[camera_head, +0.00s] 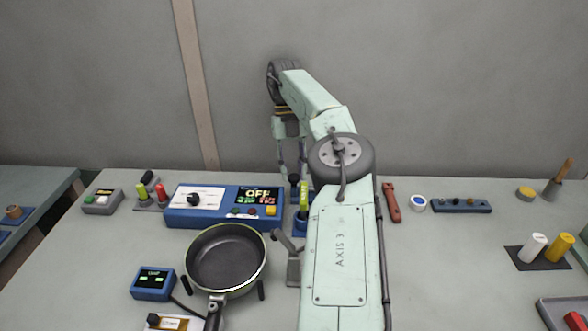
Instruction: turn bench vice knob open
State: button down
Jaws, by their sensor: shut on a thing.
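My arm reaches over the bench, and my gripper (291,160) points down behind the blue control box's right end. Its slim fingers are shut on what appears to be the knob of the bench vice; the grip itself is small and partly hidden by my arm. A blue body (298,228), probably the vice, shows in a narrow strip beside my arm, with a yellow-green upright part (304,196) and a dark upright part (294,188) above it. The rest of it is hidden behind my arm.
A blue control box (222,206) reads OFF. A black pan (226,258) stands in front of it, near a grey metal bracket (293,267). A red-handled tool (391,203) and a blue strip (461,206) lie right of my arm. The bench's right middle is largely clear.

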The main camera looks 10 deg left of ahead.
jog(key=n+h, duration=0.1)
jog(key=n, duration=0.1)
jog(key=n+t, duration=0.1)
jog(key=n, duration=0.2)
jog(key=shift+s+a+n+h, duration=0.15)
jog(key=shift+n+h, duration=0.15)
jog(key=shift+h, duration=0.1)
jog(key=n+t, duration=0.1)
jog(key=n, duration=0.1)
jog(key=n+t, duration=0.1)
jog(key=n, duration=0.1)
jog(key=shift+s+a+n+h, duration=0.1)
jog(key=shift+s+n+h, duration=0.05)
jog(key=shift+n+h, duration=0.15)
jog(key=c, duration=1.2)
grip_release()
jog(key=shift+c, duration=0.2)
jog(key=s+v, duration=0.1)
jog(key=v, duration=1.1)
jog(key=shift+w, duration=0.4)
